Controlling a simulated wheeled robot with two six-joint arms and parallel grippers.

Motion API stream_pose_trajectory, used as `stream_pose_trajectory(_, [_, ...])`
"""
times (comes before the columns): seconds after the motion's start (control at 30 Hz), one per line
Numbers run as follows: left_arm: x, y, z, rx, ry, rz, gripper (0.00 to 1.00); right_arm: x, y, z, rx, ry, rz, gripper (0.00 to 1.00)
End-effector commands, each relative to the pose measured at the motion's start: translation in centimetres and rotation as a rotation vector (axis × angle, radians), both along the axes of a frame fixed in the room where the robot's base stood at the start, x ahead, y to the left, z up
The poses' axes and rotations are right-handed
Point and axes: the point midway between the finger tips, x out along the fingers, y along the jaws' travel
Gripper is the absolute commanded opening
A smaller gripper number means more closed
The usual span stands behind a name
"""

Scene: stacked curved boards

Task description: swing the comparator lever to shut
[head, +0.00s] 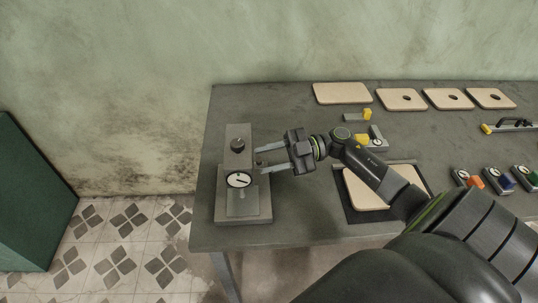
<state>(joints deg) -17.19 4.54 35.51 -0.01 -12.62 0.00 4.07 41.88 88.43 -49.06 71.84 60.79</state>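The comparator (262,208) is a grey stand at the left end of the table, with a round white dial and a dark knob (238,144) above it. A small dark stub, perhaps the lever (259,163), shows at its right side. My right gripper (261,160) reaches in from the right with two grey fingers spread apart. Their tips are at the comparator's right edge, and the stub appears between them. I cannot tell whether a finger touches it. My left gripper is not in view.
The grey table (300,222) holds several pale boards along the back, one with no visible hole (342,93). Another board (368,190) lies on a dark mat under my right arm. Several small dial gauges (497,180) stand at the right. A green cabinet (30,195) stands left on the floor.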

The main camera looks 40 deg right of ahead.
Motion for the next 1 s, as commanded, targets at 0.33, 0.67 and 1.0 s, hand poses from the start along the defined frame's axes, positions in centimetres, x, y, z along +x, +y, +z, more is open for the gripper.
stream_pose_trajectory(0.33, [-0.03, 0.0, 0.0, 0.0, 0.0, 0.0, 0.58, 0.02, 0.06, -0.01, 0.0, 0.0, 0.0, 0.24])
stream_pose_trajectory(0.67, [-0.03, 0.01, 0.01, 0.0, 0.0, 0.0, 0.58, 0.0, 0.04, -0.02, 0.0, 0.0, 0.0, 0.0])
stream_pose_trajectory(1.0, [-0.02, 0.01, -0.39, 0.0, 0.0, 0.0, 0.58, -0.21, 0.17, -0.23, -0.02, -0.031, 0.001, 0.0])
